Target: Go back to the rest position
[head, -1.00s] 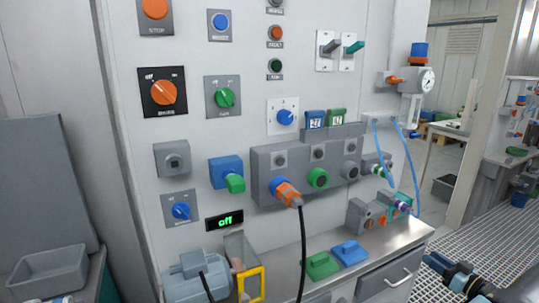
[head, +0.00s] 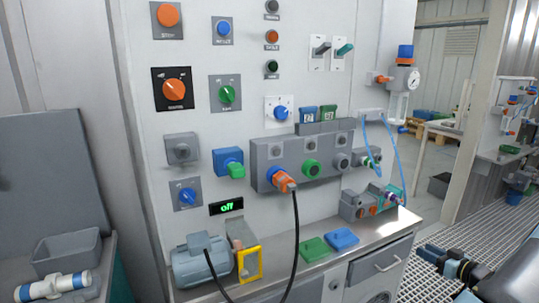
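My arm shows at the lower right of the head view, dark with light blue parts, low over the floor grating. Its end, which I take to be my gripper (head: 440,262), points left toward the cabinet front. It is apart from the panel and the worktop. The fingers are too small and dark to tell whether they are open or shut. I see nothing clearly held in it.
A wall panel (head: 330,90) with knobs and switches stands ahead. The steel worktop (head: 378,236) bears a grey-blue motor (head: 203,262), a green block (head: 314,248) and a blue block (head: 342,238). Floor grating (head: 412,245) is open at right.

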